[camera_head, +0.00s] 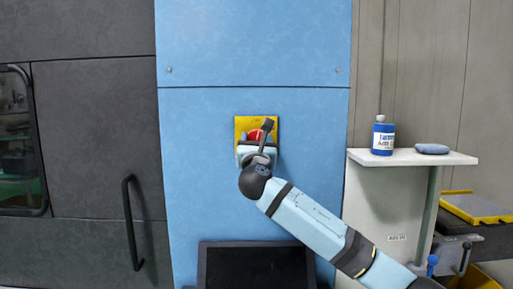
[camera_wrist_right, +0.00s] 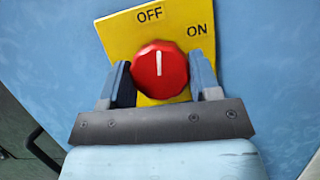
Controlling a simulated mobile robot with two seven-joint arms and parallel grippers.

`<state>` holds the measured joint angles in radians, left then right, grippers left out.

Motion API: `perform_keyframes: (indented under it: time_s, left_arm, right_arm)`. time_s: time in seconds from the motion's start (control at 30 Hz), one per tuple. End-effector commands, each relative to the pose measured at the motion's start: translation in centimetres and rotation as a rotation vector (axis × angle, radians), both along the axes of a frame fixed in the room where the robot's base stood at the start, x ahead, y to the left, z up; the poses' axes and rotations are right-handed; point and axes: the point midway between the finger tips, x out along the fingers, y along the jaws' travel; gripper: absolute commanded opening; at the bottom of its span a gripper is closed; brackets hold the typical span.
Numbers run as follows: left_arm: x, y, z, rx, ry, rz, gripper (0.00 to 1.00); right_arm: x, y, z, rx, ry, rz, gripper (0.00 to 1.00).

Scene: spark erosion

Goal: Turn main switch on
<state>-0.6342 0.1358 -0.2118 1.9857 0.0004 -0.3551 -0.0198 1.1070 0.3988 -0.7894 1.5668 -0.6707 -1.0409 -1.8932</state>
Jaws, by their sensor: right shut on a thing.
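The main switch is a round red knob (camera_wrist_right: 160,72) with a white mark, on a yellow plate (camera_wrist_right: 120,32) labelled OFF and ON. In the wrist view the mark points straight up, close to the OFF label and left of ON. The plate also shows in the head view (camera_head: 241,124) on a blue panel, with part of the red knob (camera_head: 254,135) visible. My right gripper (camera_wrist_right: 161,82) is shut on the knob, one finger on each side. In the head view my right gripper (camera_head: 257,146) and wrist cover much of the switch. My left gripper is not in view.
The blue panel (camera_head: 210,120) is flat around the switch. A dark screen (camera_head: 255,268) is below it. A dark door with a black handle (camera_head: 131,220) is at the left. At the right, a pale shelf (camera_head: 455,158) holds a blue bottle (camera_head: 383,138) and a grey-blue object (camera_head: 432,148).

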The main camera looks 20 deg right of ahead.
Motion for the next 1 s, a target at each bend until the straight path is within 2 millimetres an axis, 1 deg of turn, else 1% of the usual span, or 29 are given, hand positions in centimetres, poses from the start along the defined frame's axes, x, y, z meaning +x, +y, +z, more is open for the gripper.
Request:
perform_keyframes:
  time_s: [0.03,0.3,0.53,1.0]
  left_arm:
    - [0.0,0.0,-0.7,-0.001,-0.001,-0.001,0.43]
    - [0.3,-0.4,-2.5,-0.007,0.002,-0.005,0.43]
    - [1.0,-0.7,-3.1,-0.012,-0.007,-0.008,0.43]
    - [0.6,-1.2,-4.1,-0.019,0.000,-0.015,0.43]
  right_arm:
    - [0.0,0.2,-0.4,0.043,-0.012,0.002,0.33]
    - [0.0,0.3,-0.3,0.290,-0.081,0.002,0.33]
    - [0.0,0.3,-0.2,0.500,-0.142,0.001,0.33]
    - [0.1,0.4,0.1,0.924,-0.264,-0.001,0.33]
